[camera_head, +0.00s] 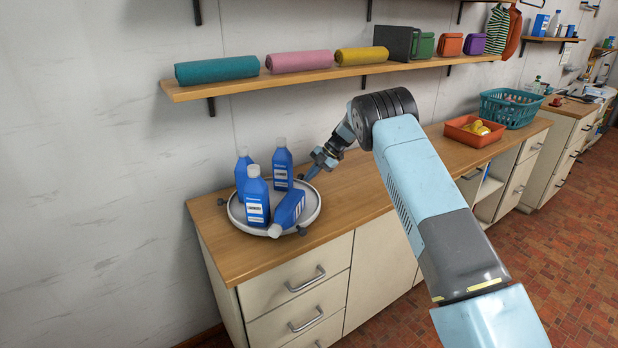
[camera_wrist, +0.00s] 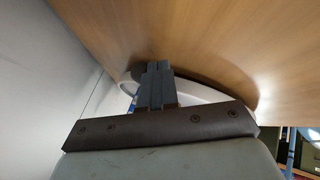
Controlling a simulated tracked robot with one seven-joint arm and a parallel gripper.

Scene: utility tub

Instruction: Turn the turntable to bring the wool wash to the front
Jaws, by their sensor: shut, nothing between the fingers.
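The turntable (camera_head: 238,221) is a round, pale grey tray with a raised rim at the left end of the wooden counter. Small dark knobs show at its edge, one at the front right (camera_head: 303,231) and one at the left (camera_head: 221,201). Several blue bottles with pale caps are on it: one at the back (camera_head: 283,166), one at the front (camera_head: 257,197), one tilted at the right (camera_head: 288,211). Their labels are too small to read, so I cannot tell which is wool wash. My gripper (camera_head: 311,174) is shut and empty at the turntable's back right rim. In the wrist view its fingers (camera_wrist: 156,84) overlap the pale rim (camera_wrist: 205,91); contact is unclear.
A shelf (camera_head: 225,88) with rolled towels (camera_head: 216,70) and small bags hangs above the counter (camera_head: 350,200). An orange tray (camera_head: 474,131) and a teal basket (camera_head: 510,107) stand farther right. The counter between the turntable and the orange tray is clear. A wall stands behind.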

